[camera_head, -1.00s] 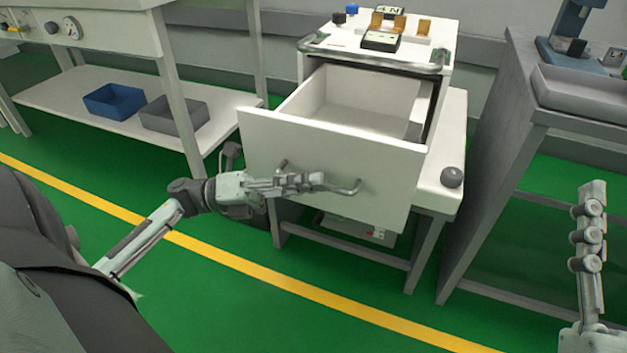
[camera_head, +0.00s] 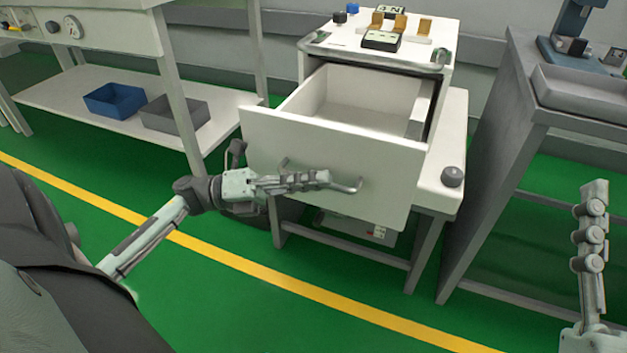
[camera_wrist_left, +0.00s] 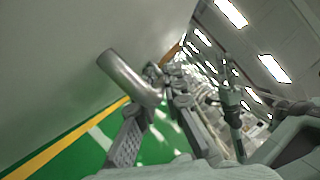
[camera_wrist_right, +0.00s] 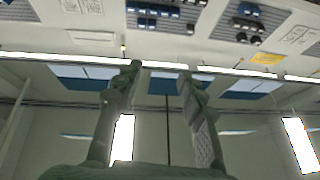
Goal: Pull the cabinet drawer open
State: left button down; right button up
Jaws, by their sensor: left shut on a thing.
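The white cabinet (camera_head: 330,50) has its top drawer (camera_head: 385,165) standing well open, with an empty-looking inside. A grey bar handle (camera_head: 350,187) runs across the drawer front. My left gripper (camera_head: 318,179) is shut on this handle, its fingers lying along the drawer front. In the left wrist view the handle (camera_wrist_left: 128,76) bends out from the panel and passes between the fingers of my left gripper (camera_wrist_left: 158,100). My right gripper (camera_head: 593,190) is raised at the right edge, away from the cabinet. In the right wrist view it (camera_wrist_right: 160,85) is open and empty.
A grey bench (camera_head: 520,110) with a tray (camera_head: 585,92) is on the right. A left shelf holds a blue bin (camera_head: 113,100) and a grey bin (camera_head: 175,113). Green floor in front is clear.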

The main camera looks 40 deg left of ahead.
aim_at(323, 165)
pick_arm(q)
jog(key=w, duration=0.2)
jog(key=w+a+b, duration=0.1)
jog(key=w, duration=0.1)
jog(key=shift+f, duration=0.1)
jog(key=shift+w, duration=0.25)
pick_arm(e)
jog(key=r+t, duration=0.1)
jog(key=s+d+r+t, duration=0.1)
jog(key=s+r+t, duration=0.1)
jog(key=shift+s+d+y, duration=0.1)
jog(key=shift+d+y, duration=0.15)
jog(key=shift+y, duration=0.05)
pick_arm(q)
jog(key=c, duration=1.9)
grip_release()
jog(key=shift+s+a, duration=0.1)
jog(key=v, duration=1.1)
jog(key=shift+s+a, duration=0.25)
jog(key=shift+a, duration=0.1)
jog(key=shift+d, duration=0.1)
